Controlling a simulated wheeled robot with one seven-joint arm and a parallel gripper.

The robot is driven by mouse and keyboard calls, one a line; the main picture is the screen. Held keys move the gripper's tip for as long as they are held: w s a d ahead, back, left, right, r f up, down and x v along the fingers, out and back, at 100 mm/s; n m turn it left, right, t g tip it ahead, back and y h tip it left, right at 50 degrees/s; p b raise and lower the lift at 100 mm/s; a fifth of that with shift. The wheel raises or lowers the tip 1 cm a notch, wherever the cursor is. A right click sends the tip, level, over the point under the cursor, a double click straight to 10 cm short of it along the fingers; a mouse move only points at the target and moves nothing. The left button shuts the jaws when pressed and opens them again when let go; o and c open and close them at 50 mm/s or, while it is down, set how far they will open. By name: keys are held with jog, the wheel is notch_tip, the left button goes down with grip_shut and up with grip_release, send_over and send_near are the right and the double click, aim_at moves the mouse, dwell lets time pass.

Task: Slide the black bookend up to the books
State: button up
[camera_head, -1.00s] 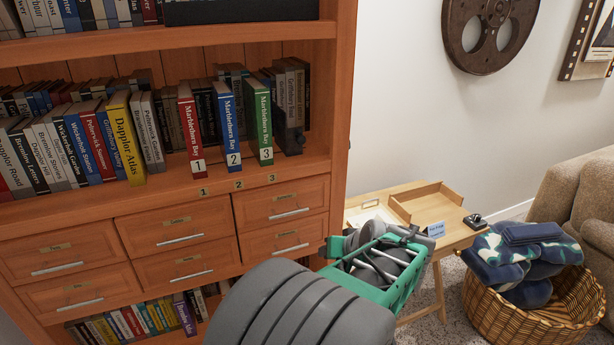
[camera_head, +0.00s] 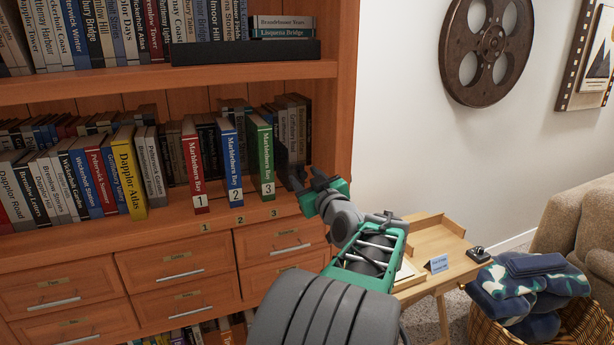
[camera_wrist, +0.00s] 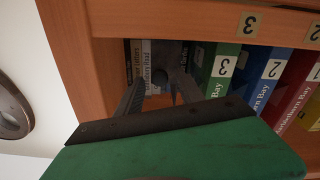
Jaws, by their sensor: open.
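The black bookend (camera_head: 283,160) stands on the shelf just right of the green book 3 (camera_head: 262,155). In the head view, my gripper partly covers it. My gripper (camera_head: 303,182) is at the shelf's right end, in front of the bookend, with its fingers pointing into the shelf. In the wrist view, the two open fingers (camera_wrist: 157,84) reach toward the dark bookend (camera_wrist: 172,52), whose round knob shows between them. I cannot tell whether they touch it. The blue book 2 (camera_head: 230,155) and red book 1 (camera_head: 193,165) stand left of the green one.
The bookcase's right side panel (camera_head: 340,130) is close to my gripper. Grey books stand behind the bookend. A row with a yellow book (camera_head: 128,172) fills the shelf's left. A small table (camera_head: 455,262) and a basket (camera_head: 580,325) stand at right.

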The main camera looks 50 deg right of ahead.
jog(key=shift+c, duration=0.6)
jog(key=shift+s, duration=0.1)
grip_shut()
dwell(0.7)
